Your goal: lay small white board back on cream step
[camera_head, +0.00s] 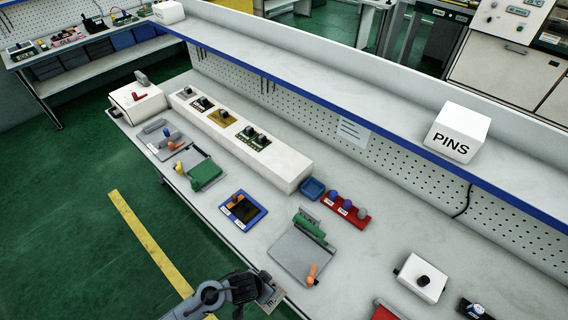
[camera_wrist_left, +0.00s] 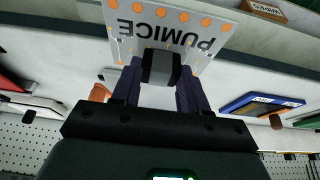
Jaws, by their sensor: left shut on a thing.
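My left gripper (camera_head: 260,286) is at the near edge of the bench, below the grey fixture with the orange handle. In the left wrist view the gripper (camera_wrist_left: 159,72) is shut on the dark knob of a small white board (camera_wrist_left: 135,35). The board has orange dots and the word PUMICE, upside down in that view. In the head view only part of the board (camera_head: 272,298) shows beside the fingers. The long cream step (camera_head: 285,168) lies along the bench, away from the gripper. Several small boards with dark knobs sit on its far part; its near end is bare. My right gripper is not in view.
A blue frame (camera_head: 233,222) holding a board lies between gripper and step. Grey fixtures (camera_head: 290,262) stand nearby, one with an orange handle. A blue bin (camera_head: 312,188) and red tray (camera_head: 345,214) are by the step's near end. A shelf carries a PINS box (camera_head: 457,132).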

